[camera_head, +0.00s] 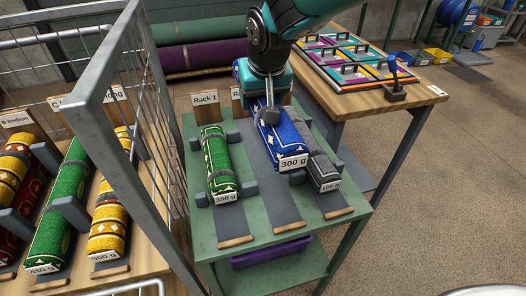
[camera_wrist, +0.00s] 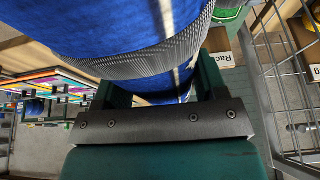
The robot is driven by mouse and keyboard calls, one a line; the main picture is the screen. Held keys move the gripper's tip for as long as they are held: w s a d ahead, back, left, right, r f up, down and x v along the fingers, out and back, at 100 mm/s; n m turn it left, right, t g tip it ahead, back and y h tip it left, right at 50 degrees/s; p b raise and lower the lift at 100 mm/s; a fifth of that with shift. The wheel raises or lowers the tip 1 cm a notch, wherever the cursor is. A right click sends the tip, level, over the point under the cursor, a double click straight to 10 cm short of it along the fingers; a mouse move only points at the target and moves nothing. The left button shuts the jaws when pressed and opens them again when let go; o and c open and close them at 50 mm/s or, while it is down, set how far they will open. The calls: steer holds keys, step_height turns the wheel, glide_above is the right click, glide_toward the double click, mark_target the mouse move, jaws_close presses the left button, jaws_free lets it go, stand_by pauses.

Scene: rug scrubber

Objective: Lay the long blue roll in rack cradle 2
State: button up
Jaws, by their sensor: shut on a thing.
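The long blue roll (camera_head: 282,137), tagged 300 g, is in my gripper (camera_head: 268,114) in the head view. It lies lengthwise over the middle cradle (camera_head: 280,206) of the green rack table. Whether it touches the cradle or hangs just above it, I cannot tell. The middle sign is mostly hidden behind my gripper and the roll. In the wrist view the blue roll (camera_wrist: 90,25) with its grey band (camera_wrist: 150,62) crosses close in front of my gripper's fingers.
A green roll (camera_head: 217,160) tagged 350 g lies in the Rack 1 cradle on the left. A grey roll (camera_head: 322,165) tagged 100 g lies on the right, close beside the blue one. A metal cage (camera_head: 115,130) stands at left, a wooden table (camera_head: 345,100) behind right.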

step_height(320, 180, down, 14)
steer(key=shift+f+b, duration=0.2)
steer(key=shift+b, duration=0.25)
steer(key=shift+f, duration=0.15)
steer(key=o, duration=1.1)
